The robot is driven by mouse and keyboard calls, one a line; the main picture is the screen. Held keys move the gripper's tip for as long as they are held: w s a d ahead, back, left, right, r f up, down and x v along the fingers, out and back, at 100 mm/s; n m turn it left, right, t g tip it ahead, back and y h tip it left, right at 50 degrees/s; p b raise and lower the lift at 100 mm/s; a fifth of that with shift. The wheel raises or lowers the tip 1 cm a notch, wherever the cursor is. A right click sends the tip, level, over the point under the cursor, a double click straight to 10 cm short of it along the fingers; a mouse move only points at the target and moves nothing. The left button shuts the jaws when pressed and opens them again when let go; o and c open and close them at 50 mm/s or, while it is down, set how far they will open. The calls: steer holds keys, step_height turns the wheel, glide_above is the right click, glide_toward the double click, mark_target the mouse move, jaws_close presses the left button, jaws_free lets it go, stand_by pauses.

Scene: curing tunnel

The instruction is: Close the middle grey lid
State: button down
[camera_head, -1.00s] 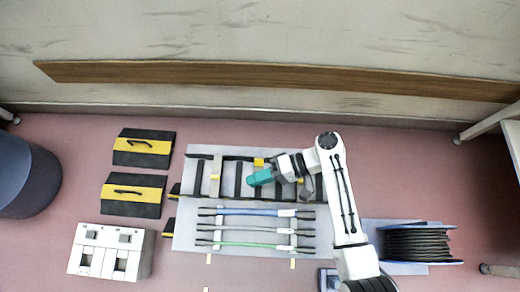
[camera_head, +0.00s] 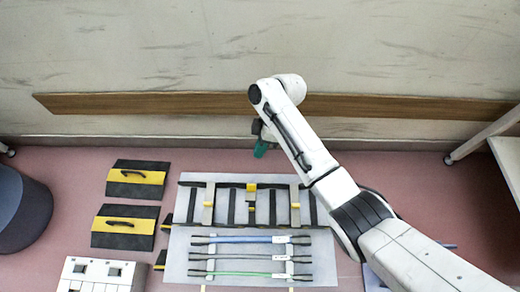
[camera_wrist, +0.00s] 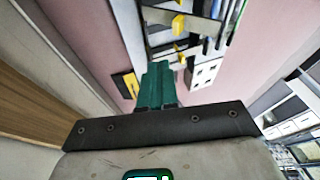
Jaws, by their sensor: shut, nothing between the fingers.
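A dark rack (camera_head: 182,205) on a light board holds three grey lids with yellow tabs. The middle grey lid (camera_head: 252,198) has its yellow tab at the rack's back edge, and a smaller yellow patch shows below it. The left grey lid (camera_head: 209,213) and right grey lid (camera_head: 295,194) have their tabs near mid-rack. Whether the middle lid stands up is hard to tell from above. My gripper (camera_head: 261,150) has teal fingers, shut and empty, behind the rack near the middle lid and apart from it. The fingers also show in the wrist view (camera_wrist: 157,85), with part of the rack beyond.
Blue, grey and green cables (camera_head: 250,257) lie on a board in front of the rack. Two black-and-yellow cases (camera_head: 137,178) and a white box (camera_head: 100,275) lie to the left. A wall with a wooden rail (camera_head: 150,103) stands behind. My arm covers the right side.

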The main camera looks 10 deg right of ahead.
mark_target(253, 198)
steer(key=x, duration=0.3)
steer(key=s+b+x, duration=0.1)
steer(key=x, duration=0.2)
steer(key=s+b+x, duration=0.1)
steer(key=x, duration=0.2)
steer(key=shift+s+d+f, duration=0.2)
steer(key=s+p, duration=0.1)
steer(key=s+t+p, duration=0.1)
steer(key=p, duration=0.1)
steer(key=shift+a+t, duration=0.25)
steer(key=shift+t, duration=0.05)
steer(key=s+f+t, duration=0.1)
steer(key=s+f+t+h+p, duration=0.1)
steer(key=s+t, duration=0.1)
steer(key=s+f+n+t+p, duration=0.1)
steer(key=shift+s+a+t, duration=0.25)
steer(key=shift+a+t, duration=0.15)
steer(key=shift+s+a+f+t+h, duration=0.1)
steer(key=shift+s+f+t+h, duration=0.05)
steer(key=shift+s+f+t, duration=0.4)
steer(key=shift+s+a+f+t+h, duration=0.15)
steer(key=shift+s+f+t, duration=0.25)
steer(key=shift+f, duration=0.3)
